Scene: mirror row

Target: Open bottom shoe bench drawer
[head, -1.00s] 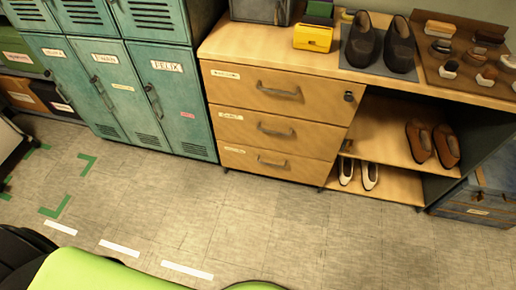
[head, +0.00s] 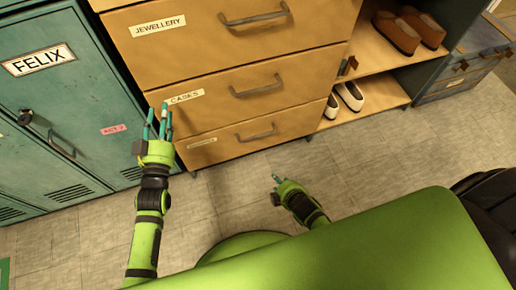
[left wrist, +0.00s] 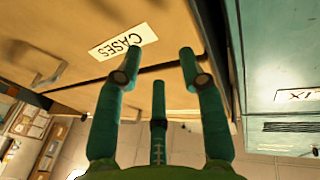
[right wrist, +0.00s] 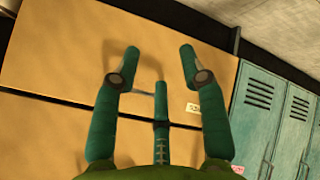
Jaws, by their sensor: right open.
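The wooden shoe bench has three stacked drawers, all closed. The bottom drawer (head: 285,135) is lowest, with a dark bar handle (head: 257,133) across its front. My left gripper (head: 159,118) is open and empty, pointing at the drawers' left edge beside the CASES label; the left wrist view shows that label (left wrist: 122,41) upside down beyond its spread fingers. My right gripper (head: 276,185) is open, low over the floor in front of the bottom drawer, apart from the handle. In the right wrist view, drawer fronts (right wrist: 55,70) fill the space beyond its fingers.
Teal lockers (head: 75,110) stand directly left of the bench. Open shelves right of the drawers hold white shoes (head: 349,96) and brown shoes (head: 410,30). The floor (head: 220,195) before the drawers is clear apart from my arms and base.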

